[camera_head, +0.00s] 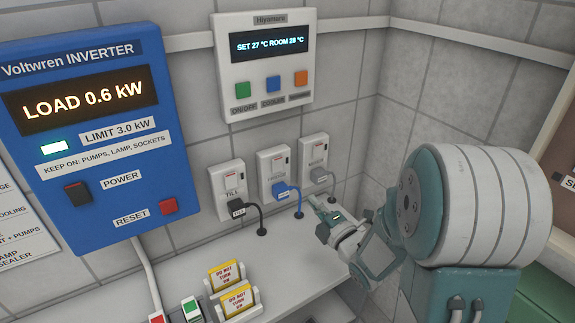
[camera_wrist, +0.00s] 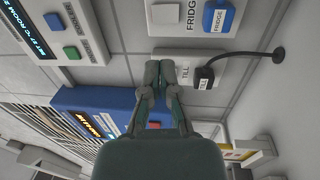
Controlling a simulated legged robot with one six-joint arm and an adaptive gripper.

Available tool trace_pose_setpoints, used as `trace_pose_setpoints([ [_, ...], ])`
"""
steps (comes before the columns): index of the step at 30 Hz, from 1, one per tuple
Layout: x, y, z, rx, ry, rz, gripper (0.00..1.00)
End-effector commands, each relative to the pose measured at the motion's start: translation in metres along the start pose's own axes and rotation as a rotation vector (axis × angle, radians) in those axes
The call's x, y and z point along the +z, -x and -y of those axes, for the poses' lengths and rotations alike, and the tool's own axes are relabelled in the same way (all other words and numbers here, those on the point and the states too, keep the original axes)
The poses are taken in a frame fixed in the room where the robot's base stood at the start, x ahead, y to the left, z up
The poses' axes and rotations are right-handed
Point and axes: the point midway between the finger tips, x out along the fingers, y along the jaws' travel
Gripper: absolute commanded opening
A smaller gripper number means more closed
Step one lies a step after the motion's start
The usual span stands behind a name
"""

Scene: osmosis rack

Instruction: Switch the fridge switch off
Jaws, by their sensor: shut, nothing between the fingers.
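The fridge socket plate (camera_head: 275,168) is the middle one of three on the tiled wall, with a blue plug (camera_head: 281,189) in it. Its small switch (camera_head: 279,161) is on the upper part; I cannot tell its position. In the wrist view, turned sideways, the fridge plate (camera_wrist: 190,13) is at the top edge, with its blue plug (camera_wrist: 217,17). My gripper (camera_head: 316,201) is in front of the wall, right of and below the fridge plug. In the wrist view, my gripper (camera_wrist: 160,68) is shut and empty, its fingertips overlapping the till plate's edge in the picture; contact cannot be told.
The till plate (camera_head: 230,178) with a black plug is left of the fridge plate. A third plate (camera_head: 314,150) with a grey plug is right. A blue inverter (camera_head: 95,115) and a white thermostat panel (camera_head: 265,65) hang nearby. Yellow tags (camera_head: 236,300) stand on the shelf.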

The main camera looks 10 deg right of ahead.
Motion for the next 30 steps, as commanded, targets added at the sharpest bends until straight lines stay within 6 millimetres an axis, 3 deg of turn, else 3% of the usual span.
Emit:
trace_pose_setpoints([
  [10, 0.0, -0.001, 0.0, 0.004, 0.003, -0.002, 0.0],
  [14, -0.001, -0.01, 0.0, 0.005, 0.003, -0.004, 0.0],
  [30, -0.001, -0.108, -0.001, 0.005, 0.001, -0.004, 0.0],
])
